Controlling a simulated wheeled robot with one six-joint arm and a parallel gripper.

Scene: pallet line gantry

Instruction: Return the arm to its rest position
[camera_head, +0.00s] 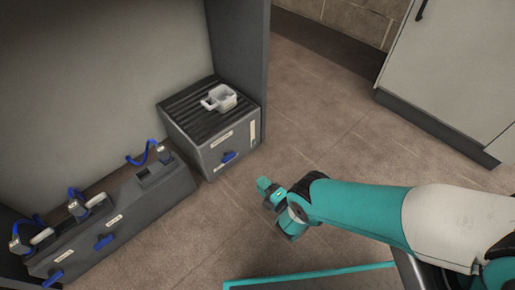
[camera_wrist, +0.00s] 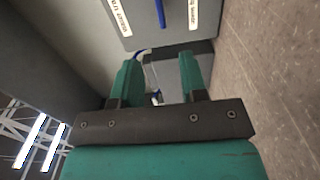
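My teal arm reaches in from the right in the head view, and my gripper (camera_head: 268,190) is over the floor in front of the grey boxes. In the wrist view my gripper (camera_wrist: 158,80) has its two teal fingers apart with a clear gap between them. Nothing is seen held between them. A grey box with a ribbed top (camera_head: 222,142) stands left of my gripper, apart from it. A small white cup-like piece (camera_head: 219,98) sits on its top.
A low grey unit (camera_head: 120,225) with blue handles and blue cables stands at left. A dark panel (camera_head: 240,50) rises behind the ribbed box. A pale cabinet (camera_head: 455,70) stands at upper right. A teal-edged frame (camera_head: 310,274) lies below my arm. The floor (camera_head: 320,120) between is clear.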

